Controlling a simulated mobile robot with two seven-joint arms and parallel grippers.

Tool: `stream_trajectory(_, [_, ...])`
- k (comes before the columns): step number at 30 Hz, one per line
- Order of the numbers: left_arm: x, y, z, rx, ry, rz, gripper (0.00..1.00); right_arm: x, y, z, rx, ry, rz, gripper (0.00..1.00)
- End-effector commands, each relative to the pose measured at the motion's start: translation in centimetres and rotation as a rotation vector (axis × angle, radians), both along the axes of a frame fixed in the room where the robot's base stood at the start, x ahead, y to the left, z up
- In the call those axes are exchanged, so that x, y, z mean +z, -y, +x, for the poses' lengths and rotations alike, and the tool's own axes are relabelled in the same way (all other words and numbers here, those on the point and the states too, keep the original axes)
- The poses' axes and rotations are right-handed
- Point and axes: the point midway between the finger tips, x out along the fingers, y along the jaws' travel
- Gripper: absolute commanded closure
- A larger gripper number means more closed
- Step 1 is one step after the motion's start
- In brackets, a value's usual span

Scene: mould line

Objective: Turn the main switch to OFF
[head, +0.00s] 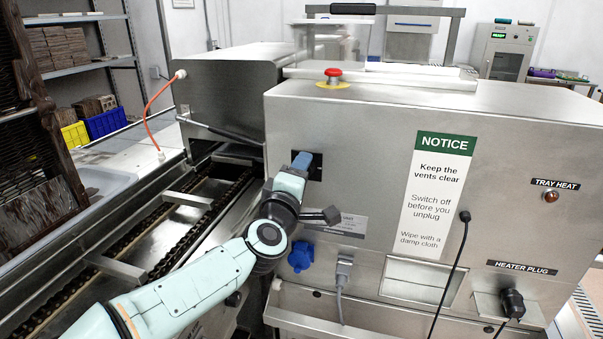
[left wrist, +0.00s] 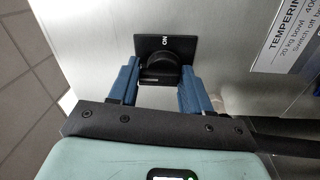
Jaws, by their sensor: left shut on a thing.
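The main switch is a black plate (left wrist: 163,45) with a round black knob (left wrist: 160,66) on the steel machine side. The plate carries the word ON, turned sideways in the left wrist view. My left gripper (left wrist: 159,76) has its blue fingers on either side of the knob and is shut on it. In the head view my left gripper (head: 302,161) reaches the panel and covers most of the switch; a dark edge of the plate (head: 316,168) shows beside it. The knob's pointer is hard to read. My right gripper is not in view.
A blue socket (head: 301,256) and a grey plug (head: 344,268) sit below the switch. A red emergency button (head: 333,76) is on top of the machine. A notice sign (head: 437,196) and the heater plug (head: 513,303) are to the right. A chain conveyor (head: 170,235) runs at left.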

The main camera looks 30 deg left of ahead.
Motion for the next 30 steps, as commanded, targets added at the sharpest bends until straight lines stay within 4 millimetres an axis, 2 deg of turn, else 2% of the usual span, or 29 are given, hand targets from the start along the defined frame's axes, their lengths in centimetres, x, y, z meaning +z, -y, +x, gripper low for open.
stream_trajectory(1, [-1.2,-0.2,0.2,0.001,-0.023,-0.004,0.42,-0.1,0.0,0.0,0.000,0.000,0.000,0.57])
stream_trajectory(2, [-1.2,-0.1,0.2,0.000,-0.023,-0.004,0.35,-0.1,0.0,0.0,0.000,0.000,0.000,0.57])
stream_trajectory(21, [-0.4,0.1,-0.2,-0.001,-0.009,0.001,0.35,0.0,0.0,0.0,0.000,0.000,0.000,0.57])
stream_trajectory(26, [-0.5,0.5,-2.0,-0.002,-0.007,0.002,0.35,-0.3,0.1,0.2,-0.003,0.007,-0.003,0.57])
stream_trajectory(30, [-0.7,1.3,-5.1,-0.002,-0.007,0.002,0.35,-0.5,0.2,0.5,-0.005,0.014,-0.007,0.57])
